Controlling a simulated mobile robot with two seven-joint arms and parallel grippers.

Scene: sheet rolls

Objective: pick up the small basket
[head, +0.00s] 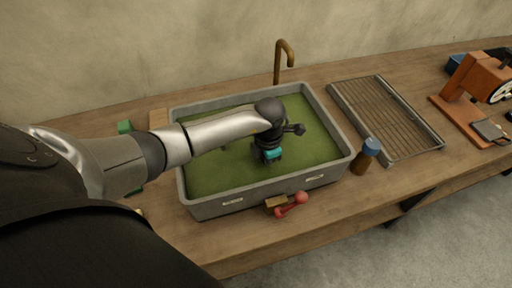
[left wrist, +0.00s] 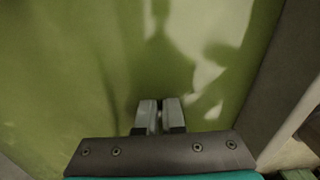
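I cannot make out a small basket in either view. In the head view my left arm reaches in from the left over a large grey basin (head: 178,170) with a green floor. My left gripper (head: 267,160) points down inside the basin, its tips mostly hidden by the wrist. In the left wrist view the fingers (left wrist: 160,116) are close together over the green floor (left wrist: 90,60), with only a narrow gap and nothing visible between them. The basin's wall (left wrist: 285,80) runs along the right of that view. My right gripper is not in view.
A brass tap (head: 281,60) stands behind the basin. A wire drying rack (head: 385,115), a blue-capped bottle (head: 366,156) and an orange machine (head: 473,85) are to the right. A red object (head: 292,204) and a wooden block (head: 274,202) lie at the basin's front. Green blocks (head: 125,127) are left.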

